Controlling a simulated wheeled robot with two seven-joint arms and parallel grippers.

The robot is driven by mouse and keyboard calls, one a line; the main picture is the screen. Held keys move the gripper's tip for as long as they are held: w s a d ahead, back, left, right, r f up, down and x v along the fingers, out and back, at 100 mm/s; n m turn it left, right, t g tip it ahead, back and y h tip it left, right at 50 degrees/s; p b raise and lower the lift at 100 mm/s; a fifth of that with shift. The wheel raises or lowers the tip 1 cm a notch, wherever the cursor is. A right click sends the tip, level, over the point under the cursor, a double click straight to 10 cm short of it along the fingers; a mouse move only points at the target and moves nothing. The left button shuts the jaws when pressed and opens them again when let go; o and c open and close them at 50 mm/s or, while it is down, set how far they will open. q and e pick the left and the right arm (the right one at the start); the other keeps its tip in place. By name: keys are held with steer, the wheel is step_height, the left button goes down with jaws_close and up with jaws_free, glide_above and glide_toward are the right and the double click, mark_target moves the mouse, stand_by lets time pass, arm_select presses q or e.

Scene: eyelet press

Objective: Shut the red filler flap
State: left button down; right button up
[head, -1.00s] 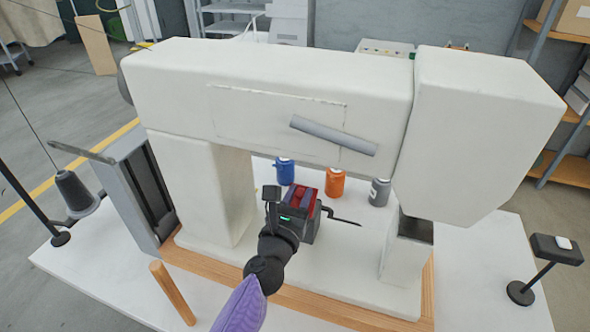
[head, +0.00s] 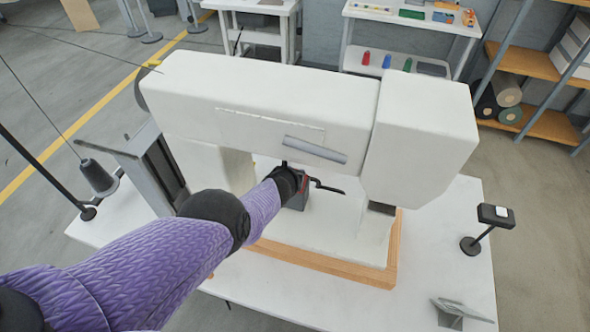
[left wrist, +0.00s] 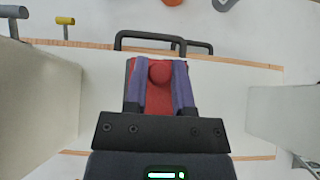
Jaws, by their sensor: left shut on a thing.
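The red filler flap (left wrist: 157,103) shows in the left wrist view as a red panel with a round red knob (left wrist: 160,72). My left gripper (left wrist: 161,66) has its two purple-grey fingers on either side of the knob and is shut on it. In the head view my left gripper (head: 288,178) is under the arm of the big white press (head: 255,90), and it hides most of the flap. Only a sliver of red (head: 304,180) shows there, on a dark box (head: 298,201). I cannot tell how far the flap stands open. My right gripper is not in view.
A black bent rod (head: 330,188) sticks out right of the box. The press stands on a wooden-edged base (head: 345,271) on a white table (head: 450,262). The press's white column and head flank the gap. A thread spool (head: 97,177) stands left, a small black stand (head: 485,230) right.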

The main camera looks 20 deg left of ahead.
arm_select(q)
steer(key=shift+f+g, duration=0.1)
steer(key=shift+g, duration=0.2)
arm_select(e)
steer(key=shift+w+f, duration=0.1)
arm_select(q)
steer(key=shift+c, duration=2.4)
jaws_free()
steer(key=shift+a, duration=0.1)
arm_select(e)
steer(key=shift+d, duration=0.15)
